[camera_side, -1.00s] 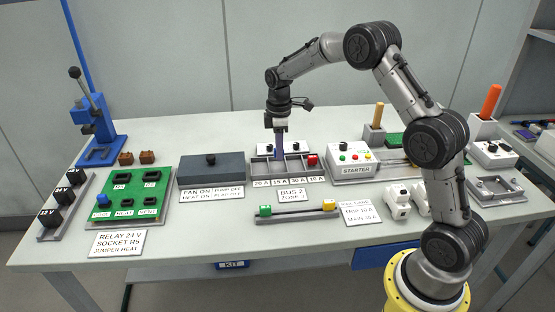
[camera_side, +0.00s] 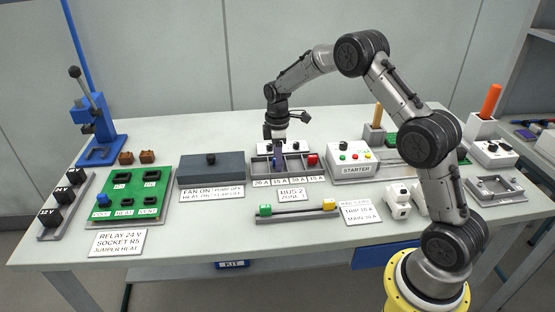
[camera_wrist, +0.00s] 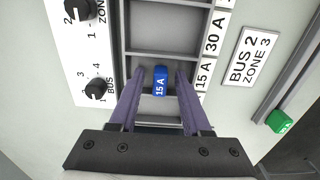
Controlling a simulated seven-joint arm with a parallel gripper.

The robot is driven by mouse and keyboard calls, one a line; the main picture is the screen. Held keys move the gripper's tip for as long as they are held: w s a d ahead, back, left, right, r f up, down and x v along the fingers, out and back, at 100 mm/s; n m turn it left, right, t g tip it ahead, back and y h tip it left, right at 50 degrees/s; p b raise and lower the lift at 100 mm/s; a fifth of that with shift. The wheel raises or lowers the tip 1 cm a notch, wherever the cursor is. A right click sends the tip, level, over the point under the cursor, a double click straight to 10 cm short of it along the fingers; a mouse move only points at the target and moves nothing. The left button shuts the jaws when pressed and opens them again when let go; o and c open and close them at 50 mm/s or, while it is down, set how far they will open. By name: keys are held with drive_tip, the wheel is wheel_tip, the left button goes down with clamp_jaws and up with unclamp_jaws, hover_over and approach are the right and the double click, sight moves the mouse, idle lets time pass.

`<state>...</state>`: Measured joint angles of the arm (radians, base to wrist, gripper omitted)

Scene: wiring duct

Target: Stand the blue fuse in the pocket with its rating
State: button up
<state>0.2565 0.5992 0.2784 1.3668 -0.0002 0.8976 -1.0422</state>
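The blue fuse (camera_wrist: 160,81), marked 15 A, shows in the wrist view. It is inside the pocket beside the 15 A label (camera_wrist: 203,75), with its marked top facing the camera. My gripper (camera_wrist: 160,75) has one purple finger on each side of the fuse, with a visible gap on both sides, so it looks open around it. In the side view my gripper (camera_side: 278,166) reaches down into the grey fuse rack (camera_side: 265,175) above the 15 A label. The fuse is hidden by the fingers there. Whether it touches the pocket floor cannot be seen.
A red fuse (camera_side: 313,160) sits in the rack's right pocket. A rail (camera_side: 290,214) with a green fuse (camera_side: 265,210) and a yellow fuse (camera_side: 329,204) lies in front. A knob panel (camera_side: 262,148) stands behind the rack, a dark box (camera_side: 212,172) left, a starter box (camera_side: 352,165) right.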

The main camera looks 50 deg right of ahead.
wheel_tip(320, 180, up, 12)
drive_tip(key=r, duration=0.1)
drive_tip(key=s+a+r+m+t, duration=0.1)
drive_tip(key=s+a+r+m, duration=0.1)
drive_tip(key=s+a+r, duration=0.4)
drive_tip(key=s+a+r+m+t, duration=0.2)
drive_tip(key=s+a+r, duration=0.1)
drive_tip(key=s, duration=0.6)
drive_tip(key=s+a+r+m+t, duration=0.1)
drive_tip(key=s+a+r+m, duration=0.1)
drive_tip(key=s, duration=0.6)
drive_tip(key=s+a+f+m+t, duration=0.1)
drive_tip(key=s+a+f+m, duration=0.1)
drive_tip(key=s, duration=0.8)
drive_tip(key=shift+f+m+t, duration=0.3)
drive_tip(key=shift+f+m, duration=0.2)
drive_tip(key=shift+f, duration=0.4)
